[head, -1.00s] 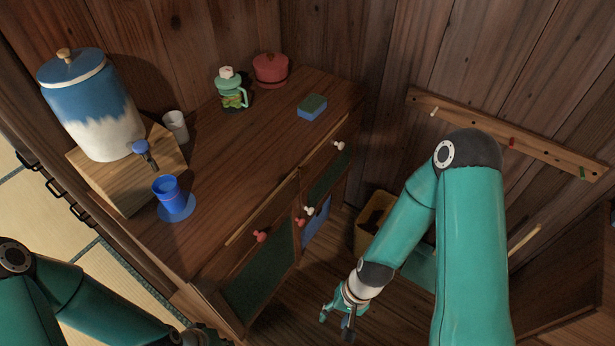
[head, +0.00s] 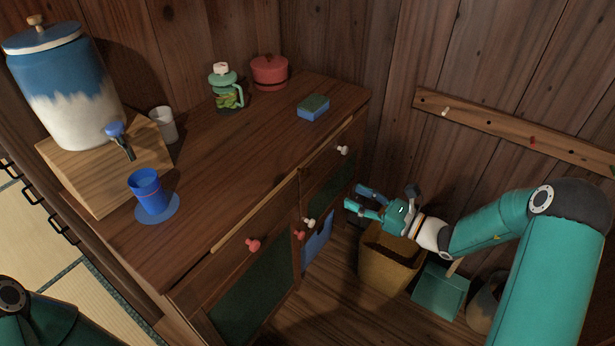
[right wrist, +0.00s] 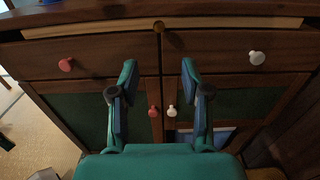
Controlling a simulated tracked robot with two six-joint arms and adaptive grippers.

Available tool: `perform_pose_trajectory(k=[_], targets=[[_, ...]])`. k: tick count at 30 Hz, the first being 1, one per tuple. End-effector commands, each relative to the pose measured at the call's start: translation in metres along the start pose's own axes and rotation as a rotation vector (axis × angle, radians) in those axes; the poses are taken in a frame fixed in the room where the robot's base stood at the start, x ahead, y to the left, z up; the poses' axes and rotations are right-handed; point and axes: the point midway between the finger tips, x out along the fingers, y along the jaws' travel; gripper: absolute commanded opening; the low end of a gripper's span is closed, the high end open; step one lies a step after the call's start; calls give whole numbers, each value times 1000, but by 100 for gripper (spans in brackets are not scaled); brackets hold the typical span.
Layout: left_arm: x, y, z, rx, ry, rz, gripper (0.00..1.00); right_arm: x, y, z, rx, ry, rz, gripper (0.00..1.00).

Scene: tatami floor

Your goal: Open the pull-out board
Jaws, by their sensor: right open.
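The pull-out board shows as a thin pale strip under the top of the dark wooden cabinet (head: 215,275); its front edge (head: 255,215) lies above the two drawers. In the right wrist view the strip (right wrist: 230,23) runs across the top, with a small brown knob (right wrist: 158,27) at its middle. It looks flush with the cabinet front. My right gripper (head: 358,201) is open and empty, in front of the cabinet's right part and apart from it. In the right wrist view its fingers (right wrist: 157,66) point at the cabinet, below the knob. My left gripper is out of view.
The drawers have a red knob (head: 253,245) and a white knob (head: 343,150); the doors below have knobs too. A dispenser (head: 70,95), blue cup (head: 148,190), jar (head: 226,88), red pot (head: 269,73) and sponge (head: 314,108) stand on top. A bin (head: 385,270) is below my right gripper.

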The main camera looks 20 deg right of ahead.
Motion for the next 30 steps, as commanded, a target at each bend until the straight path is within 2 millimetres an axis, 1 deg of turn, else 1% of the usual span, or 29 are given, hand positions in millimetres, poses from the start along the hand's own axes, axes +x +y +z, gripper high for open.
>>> perform_pose_trajectory(k=[1, 5, 12, 18, 21, 24, 30], targets=[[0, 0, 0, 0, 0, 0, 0, 10, 2, 0, -1, -1, 5, 47], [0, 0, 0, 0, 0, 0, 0, 36, 2, 0, -1, 0, 7, 47], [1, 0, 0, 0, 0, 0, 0, 89, 3, -1, -2, 1, 7, 47], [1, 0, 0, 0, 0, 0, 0, 125, 3, -1, -1, 1, 6, 47], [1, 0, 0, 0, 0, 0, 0, 136, 2, -1, -2, 2, 5, 47], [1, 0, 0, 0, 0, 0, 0, 143, 2, -1, -1, 2, 5, 47], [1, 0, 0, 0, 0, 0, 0, 148, 2, -1, 0, 3, 4, 47]])
